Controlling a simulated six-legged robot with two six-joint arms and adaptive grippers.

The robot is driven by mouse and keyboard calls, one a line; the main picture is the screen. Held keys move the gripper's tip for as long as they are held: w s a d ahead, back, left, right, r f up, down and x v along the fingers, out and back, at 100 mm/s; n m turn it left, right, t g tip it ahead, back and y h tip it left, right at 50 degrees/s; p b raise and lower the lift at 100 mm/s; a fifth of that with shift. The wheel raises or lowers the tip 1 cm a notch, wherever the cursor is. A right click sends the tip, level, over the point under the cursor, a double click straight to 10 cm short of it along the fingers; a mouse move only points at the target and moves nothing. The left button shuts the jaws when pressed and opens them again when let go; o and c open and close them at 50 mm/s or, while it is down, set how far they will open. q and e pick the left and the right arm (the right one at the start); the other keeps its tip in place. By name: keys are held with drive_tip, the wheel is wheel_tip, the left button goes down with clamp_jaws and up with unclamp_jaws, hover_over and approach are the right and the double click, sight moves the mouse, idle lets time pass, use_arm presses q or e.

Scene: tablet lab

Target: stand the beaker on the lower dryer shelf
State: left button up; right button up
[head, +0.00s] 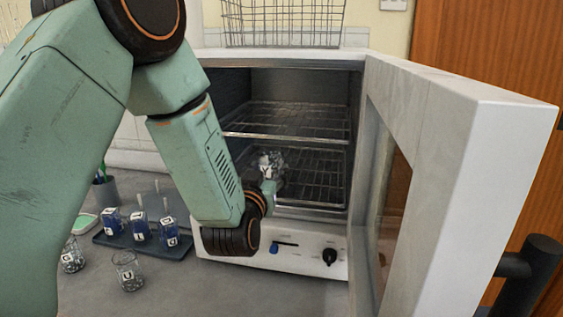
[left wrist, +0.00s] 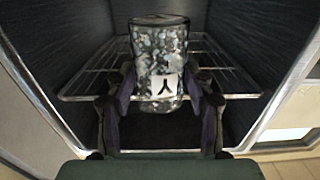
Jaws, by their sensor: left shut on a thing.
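A clear glass beaker (left wrist: 158,62) with a white label bearing a dark mark is held between the two fingers of my left gripper (left wrist: 160,108). In the head view the beaker (head: 268,163) is inside the front of the open dryer (head: 300,240), and my left gripper (head: 270,185) is partly hidden by its own wrist. The lower shelf (head: 315,178) is a wire rack below an upper wire rack (head: 300,120). In the left wrist view the beaker looks upright in front of a wire rack (left wrist: 215,75). I cannot tell whether its base touches the rack.
The dryer door (head: 450,130) stands wide open on the right. A dark tray (head: 165,248) with several blue-filled beakers is at the left, and two clear beakers, one of them a beaker (head: 127,270) at the front, stand nearby. A wire basket (head: 285,25) sits on top.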

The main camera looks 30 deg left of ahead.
use_arm(q)
drive_tip(key=p+x, duration=0.1)
drive_tip(key=x, duration=1.1)
drive_tip(key=shift+w, duration=0.4)
drive_tip(key=shift+w+f+p, duration=0.15)
drive_tip(key=shift+f+p, duration=0.05)
drive_tip(key=shift+p, duration=0.1)
wheel_tip(320, 180, down, 2)
drive_tip(key=shift+a+f, duration=0.1)
drive_tip(key=shift+f, duration=0.05)
drive_tip(key=shift+a+f+p, duration=0.1)
drive_tip(key=shift+f+p, duration=0.2)
drive_tip(key=shift+f, duration=0.15)
